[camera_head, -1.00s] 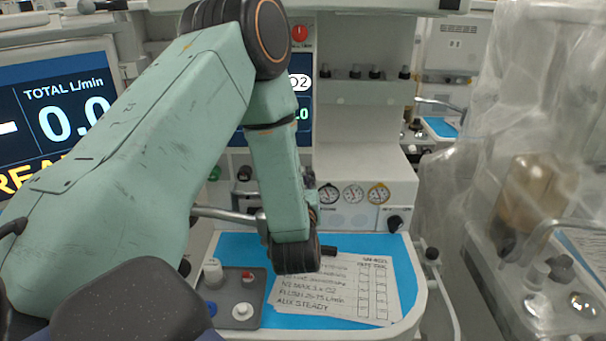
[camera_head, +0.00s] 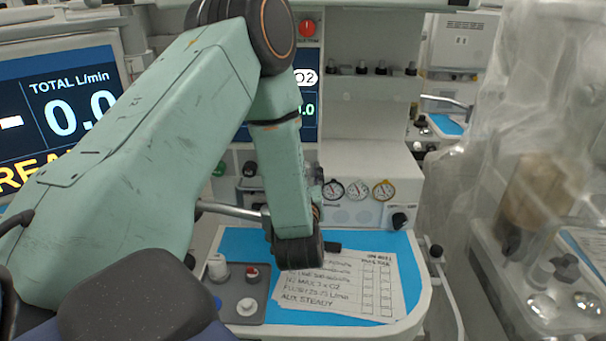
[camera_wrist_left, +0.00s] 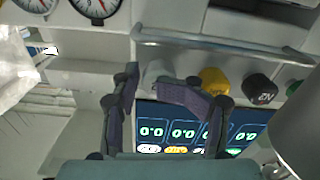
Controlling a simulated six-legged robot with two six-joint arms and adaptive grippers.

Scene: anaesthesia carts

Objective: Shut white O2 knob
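The white knob (camera_wrist_left: 157,71) shows in the left wrist view as a pale stub on the machine's front, left of a yellow knob (camera_wrist_left: 213,80). My left gripper (camera_wrist_left: 155,82) is open there, with its two dark fingers apart. The white knob appears between the fingertips; I cannot tell whether they touch it. In the head view my left forearm and wrist hang in front of the knob row, hiding the white knob and most of the gripper. My right gripper is in neither view.
A black knob (camera_wrist_left: 260,90) and green knob (camera_wrist_left: 292,88) stand right of the yellow one. A metal rail (camera_wrist_left: 225,48) runs close by the row. Below are a blue work surface (camera_head: 237,242), a checklist (camera_head: 345,290) and a grey tray (camera_head: 258,312). A plastic-draped cart stands right.

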